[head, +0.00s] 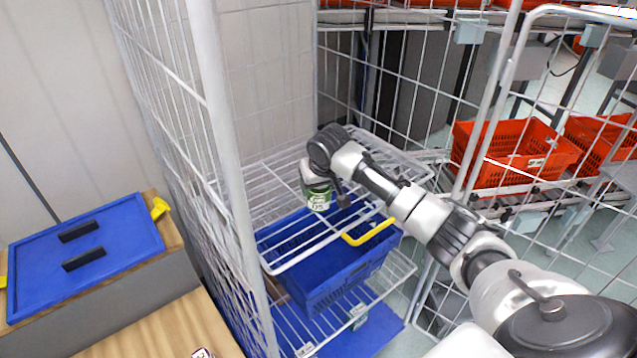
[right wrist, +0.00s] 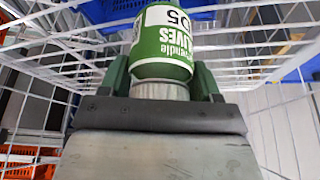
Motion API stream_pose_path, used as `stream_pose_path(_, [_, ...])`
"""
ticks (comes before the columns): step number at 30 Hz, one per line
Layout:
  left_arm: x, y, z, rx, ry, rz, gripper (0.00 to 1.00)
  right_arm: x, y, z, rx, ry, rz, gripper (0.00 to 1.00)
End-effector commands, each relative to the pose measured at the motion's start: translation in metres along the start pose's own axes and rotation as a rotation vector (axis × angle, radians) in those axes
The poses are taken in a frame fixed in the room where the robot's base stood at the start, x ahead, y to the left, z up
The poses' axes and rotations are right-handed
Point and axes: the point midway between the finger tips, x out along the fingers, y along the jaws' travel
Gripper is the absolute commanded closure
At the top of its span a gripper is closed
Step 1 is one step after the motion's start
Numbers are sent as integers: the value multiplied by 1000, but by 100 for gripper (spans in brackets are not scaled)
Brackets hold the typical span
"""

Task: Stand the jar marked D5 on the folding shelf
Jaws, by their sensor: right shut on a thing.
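The jar marked D5 (head: 318,198) is green with a white label and hangs roughly upright below my right gripper (head: 319,178). In the right wrist view the jar (right wrist: 165,45) sits between the two green fingers of my right gripper (right wrist: 163,78), which is shut on its pale end; its label reads upside down there. The folding shelf (head: 300,256) is a white wire shelf inside a wire cage. The jar is over the shelf's wires in the head view; I cannot tell whether it touches them. My left gripper is not in view.
A blue crate with a yellow handle (head: 368,232) stands under the shelf. White cage posts (head: 222,130) and mesh surround the shelf. Orange totes (head: 512,150) stand on a rack at right. A blue lid (head: 85,255) lies at left. The shelf wires around the jar look bare.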

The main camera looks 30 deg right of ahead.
Motion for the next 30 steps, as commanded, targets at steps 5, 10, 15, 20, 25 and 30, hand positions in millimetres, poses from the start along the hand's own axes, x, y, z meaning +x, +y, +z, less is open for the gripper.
stream_pose_path(5, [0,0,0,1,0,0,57,0,0,0,0,-1,0,13])
stream_pose_path(10, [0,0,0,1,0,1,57,0,0,0,0,-1,0,12])
stream_pose_path(15, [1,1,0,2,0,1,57,-3,0,-1,0,1,0,12])
stream_pose_path(20, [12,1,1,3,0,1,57,-22,0,0,0,5,-2,12])
stream_pose_path(25, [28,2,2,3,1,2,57,-59,0,0,0,7,-3,12])
stream_pose_path(30, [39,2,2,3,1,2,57,-93,0,0,-1,4,-1,12])
